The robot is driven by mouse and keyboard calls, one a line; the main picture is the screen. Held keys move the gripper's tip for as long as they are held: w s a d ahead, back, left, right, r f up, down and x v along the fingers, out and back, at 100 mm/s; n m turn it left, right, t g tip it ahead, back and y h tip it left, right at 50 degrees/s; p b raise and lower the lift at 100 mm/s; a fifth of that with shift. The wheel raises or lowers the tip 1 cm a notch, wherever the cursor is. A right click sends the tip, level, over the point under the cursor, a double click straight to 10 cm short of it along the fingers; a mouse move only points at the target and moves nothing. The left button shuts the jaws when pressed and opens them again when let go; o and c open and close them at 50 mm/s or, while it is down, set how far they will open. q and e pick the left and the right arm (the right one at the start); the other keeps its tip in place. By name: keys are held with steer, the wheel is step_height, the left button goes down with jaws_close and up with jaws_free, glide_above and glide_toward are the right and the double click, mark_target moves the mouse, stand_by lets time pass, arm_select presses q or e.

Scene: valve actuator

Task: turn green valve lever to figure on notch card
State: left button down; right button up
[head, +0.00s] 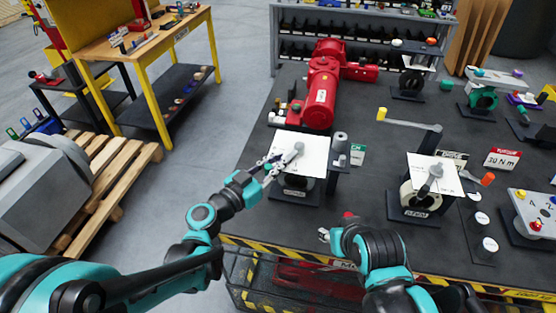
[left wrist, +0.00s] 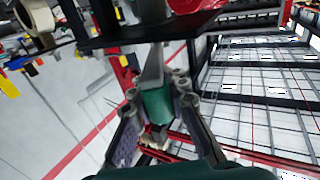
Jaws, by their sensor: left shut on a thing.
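The valve stand (head: 315,163) has a white plate on top and a grey lever arm (head: 292,155) pivoting on it. My left gripper (head: 268,167) is at the lever's outer end, at the plate's left edge. The left wrist view shows its fingers (left wrist: 157,112) shut around the green grip (left wrist: 156,104) of the lever, with the grey arm running up from it. A small green-and-white card (head: 357,155) stands right of the valve; its figure is too small to read surely. My right gripper (head: 324,235) is near the front edge, apart from the valve; its jaw state is unclear.
A red actuator (head: 322,92) lies behind the valve. A second valve stand (head: 416,196) with an orange-ended lever stands to the right, near a red-and-white card (head: 502,158). A long yellow-ended crank (head: 405,123) is behind. Striped tape (head: 255,247) marks the table's front edge.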

arm_select(q)
steer(key=c, duration=1.5)
jaws_free()
steer(key=shift+c, duration=0.2)
steer(key=v, duration=1.2)
steer(key=shift+w, duration=0.1)
steer(key=shift+c, duration=0.3)
